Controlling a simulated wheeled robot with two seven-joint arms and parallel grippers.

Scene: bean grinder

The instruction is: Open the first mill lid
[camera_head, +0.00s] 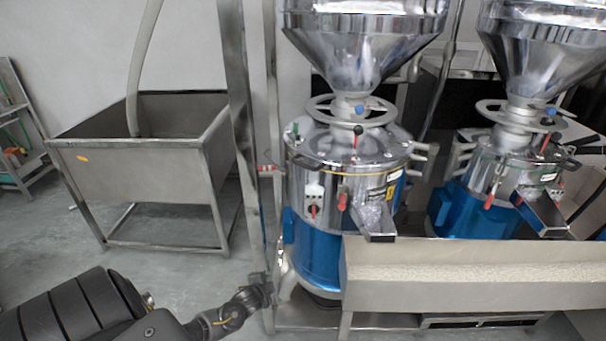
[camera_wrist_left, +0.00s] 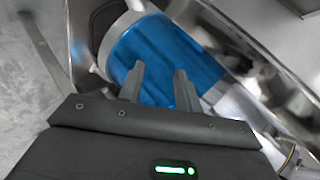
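The nearer mill (camera_head: 345,190) has a blue base, a shiny steel drum and a steel hopper (camera_head: 362,45) above a grey handwheel (camera_head: 352,110). Its round steel lid (camera_head: 335,143) lies on the drum and looks shut. Red-handled levers (camera_head: 342,200) show on the drum's front. My left gripper (camera_head: 264,284) is low, beside the foot of this mill, well below the lid. In the left wrist view its two grey fingers (camera_wrist_left: 159,85) are apart with nothing between them, in front of the blue base (camera_wrist_left: 165,58). My right gripper is not in view.
A second mill (camera_head: 500,180) stands to the right. A steel trough (camera_head: 470,275) of pale grain runs in front of both. A steel post (camera_head: 240,120) rises left of the first mill. A steel bin (camera_head: 145,165) stands further left, with open floor around it.

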